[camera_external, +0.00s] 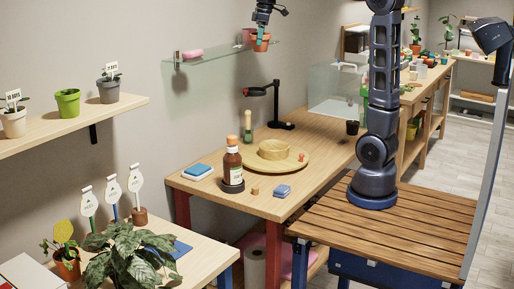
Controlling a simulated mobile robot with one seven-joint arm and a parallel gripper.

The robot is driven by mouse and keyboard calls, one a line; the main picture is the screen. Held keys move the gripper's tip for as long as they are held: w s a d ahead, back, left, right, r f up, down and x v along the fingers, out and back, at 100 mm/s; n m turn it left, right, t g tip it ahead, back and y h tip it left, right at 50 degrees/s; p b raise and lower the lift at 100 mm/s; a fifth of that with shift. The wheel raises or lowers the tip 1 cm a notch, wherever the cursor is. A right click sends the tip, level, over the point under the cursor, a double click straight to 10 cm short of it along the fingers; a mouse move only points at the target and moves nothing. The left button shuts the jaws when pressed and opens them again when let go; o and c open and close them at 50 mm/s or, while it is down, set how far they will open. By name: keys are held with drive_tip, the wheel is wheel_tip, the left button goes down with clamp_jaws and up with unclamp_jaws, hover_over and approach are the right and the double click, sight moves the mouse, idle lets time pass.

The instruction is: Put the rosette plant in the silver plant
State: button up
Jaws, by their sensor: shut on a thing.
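My gripper (263,25) is at the top centre, above the glass wall shelf. It is shut on a small terracotta pot (261,43) and holds it upright near the shelf's right end. Whether this pot holds the rosette plant is too small to tell. No plant is clearly recognisable as the silver plant. A grey pot (109,91) with a small plant and a white tag stands on the wooden wall shelf at left, beside a green pot (68,103) and a cream pot (14,122).
A leafy plant (128,256) fills the lower left.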

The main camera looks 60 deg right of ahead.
drive_tip(key=w+a+f+n, duration=0.1)
drive_tip(key=a, duration=1.2)
drive_tip(key=n, duration=0.2)
hover_over(127, 272)
wheel_tip(127, 272, down, 26)
drive_tip(key=f, duration=0.1)
wheel_tip(127, 272, down, 19)
drive_tip(key=shift+s+a+f, duration=0.1)
drive_tip(key=o, duration=0.8)
drive_tip(key=shift+f, duration=0.15)
drive_tip(key=o, duration=0.4)
